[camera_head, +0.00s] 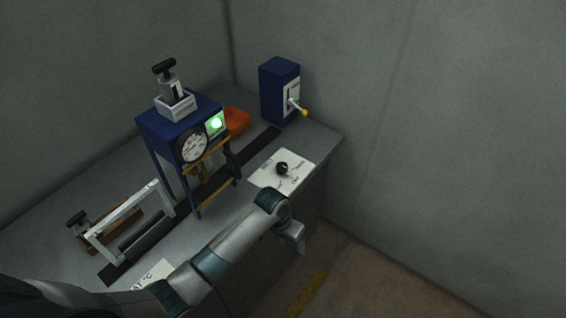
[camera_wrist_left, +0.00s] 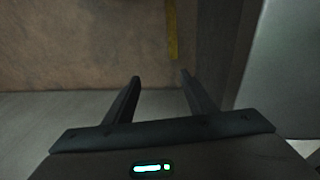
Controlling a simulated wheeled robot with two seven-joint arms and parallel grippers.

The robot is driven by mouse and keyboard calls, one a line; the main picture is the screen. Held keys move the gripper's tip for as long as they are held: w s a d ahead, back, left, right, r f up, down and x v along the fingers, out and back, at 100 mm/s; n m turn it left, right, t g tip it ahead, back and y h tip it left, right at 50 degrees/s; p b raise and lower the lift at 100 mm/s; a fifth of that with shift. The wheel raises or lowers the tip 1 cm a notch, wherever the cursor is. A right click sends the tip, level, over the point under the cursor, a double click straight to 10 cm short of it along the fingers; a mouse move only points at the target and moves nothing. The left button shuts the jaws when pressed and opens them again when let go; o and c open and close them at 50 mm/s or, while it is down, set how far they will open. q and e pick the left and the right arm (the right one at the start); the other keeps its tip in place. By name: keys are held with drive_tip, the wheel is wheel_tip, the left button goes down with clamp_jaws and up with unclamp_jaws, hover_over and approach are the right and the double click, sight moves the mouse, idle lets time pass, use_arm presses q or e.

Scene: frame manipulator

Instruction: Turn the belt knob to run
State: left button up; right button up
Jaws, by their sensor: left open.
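The belt knob (camera_head: 282,169) is a small black knob on a white labelled plate (camera_head: 266,180) on the bench top, in the head view. The lettering around it is too small to read surely. My left gripper (camera_head: 300,243) hangs just beyond the bench's front edge, below and to the right of the knob and apart from it. In the left wrist view its two dark fingers (camera_wrist_left: 160,88) are spread with nothing between them, over the floor. The knob is not seen in the left wrist view. My right gripper is not in view.
A blue frame with a dial gauge (camera_head: 193,145) and a green light (camera_head: 215,124) stands behind the plate. A blue box with a yellow-tipped lever (camera_head: 302,112) stands at the back right. An orange bin (camera_head: 237,121) and a white frame (camera_head: 120,213) are on the bench.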

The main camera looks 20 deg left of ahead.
use_arm(q)
drive_tip(key=w+a+r+y, duration=0.1)
drive_tip(key=w+r, duration=0.4)
drive_tip(key=w, duration=0.2)
drive_tip(key=w+a+r, duration=0.2)
drive_tip(key=w+r, duration=0.3)
drive_tip(key=w, duration=0.2)
wheel_tip(320, 180, up, 15)
drive_tip(key=n+g+y+p, duration=0.1)
drive_tip(key=n, duration=0.2)
hover_over(282, 165)
drive_tip(key=shift+s+f, duration=0.1)
drive_tip(key=shift+f, duration=0.05)
drive_tip(key=shift+f, duration=0.1)
wheel_tip(282, 165, down, 15)
drive_tip(key=b, duration=0.7)
drive_tip(key=shift+f+b, duration=1.15)
drive_tip(key=shift+b, duration=0.15)
